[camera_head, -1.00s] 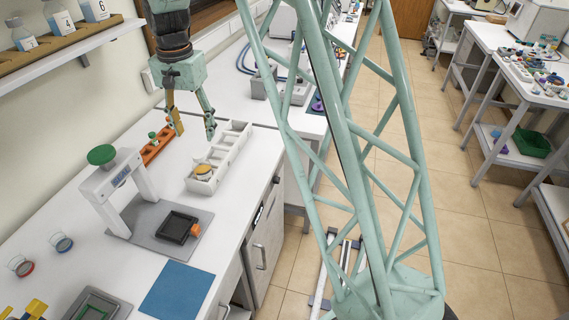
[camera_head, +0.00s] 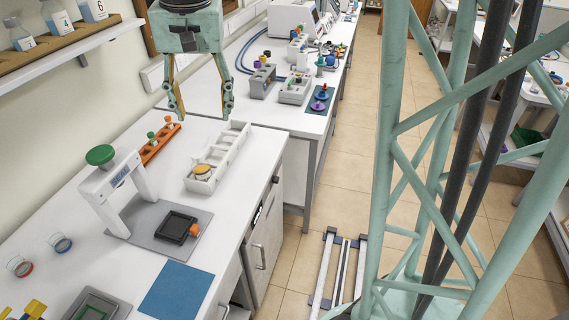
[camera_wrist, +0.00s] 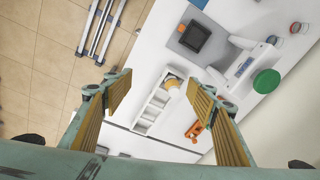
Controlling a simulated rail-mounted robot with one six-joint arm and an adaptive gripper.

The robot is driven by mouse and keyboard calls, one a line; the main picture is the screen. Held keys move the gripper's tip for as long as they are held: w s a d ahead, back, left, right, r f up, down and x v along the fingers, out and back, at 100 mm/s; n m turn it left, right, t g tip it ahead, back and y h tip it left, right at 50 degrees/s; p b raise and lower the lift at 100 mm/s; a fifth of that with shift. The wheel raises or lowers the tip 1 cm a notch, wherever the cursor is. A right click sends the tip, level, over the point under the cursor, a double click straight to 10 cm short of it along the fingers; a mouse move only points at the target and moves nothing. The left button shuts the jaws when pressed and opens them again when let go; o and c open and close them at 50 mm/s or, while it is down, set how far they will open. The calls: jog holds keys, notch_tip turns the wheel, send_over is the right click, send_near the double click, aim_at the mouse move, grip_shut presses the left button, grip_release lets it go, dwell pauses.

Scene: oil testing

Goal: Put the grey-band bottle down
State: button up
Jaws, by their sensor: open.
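My gripper (camera_head: 203,114) is open and empty above the white bench, its two fingers spread apart. In the wrist view its fingers (camera_wrist: 160,98) frame a white compartment rack from above. The white rack (camera_head: 234,134) stands on the bench below and also shows in the wrist view (camera_wrist: 147,122). A round item with a yellow-amber top (camera_head: 203,169) sits in the rack's near end; it also shows in the wrist view (camera_wrist: 173,90). I cannot make out a grey band on it, so I cannot tell whether it is the bottle. The other rack compartments look empty.
An orange rack (camera_head: 153,150) with small green- and orange-topped pieces stands left of the white rack. A white stand with a green knob (camera_head: 100,155) is nearer. A blue mat (camera_head: 176,289) lies in front. Shelf bottles (camera_head: 57,17) line the left wall.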

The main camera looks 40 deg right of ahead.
jog(key=s+r+n+t, duration=0.1)
jog(key=s+r+n, duration=0.2)
jog(key=s, duration=1.3)
jog(key=s+r+n+t, duration=0.1)
jog(key=s+r+n, duration=0.2)
jog(key=s, duration=1.3)
jog(key=shift+s, duration=0.4)
jog(key=shift+w+r, duration=0.1)
jog(key=shift+w, duration=0.05)
notch_tip(320, 180, down, 15)
jog(key=b, duration=1.5)
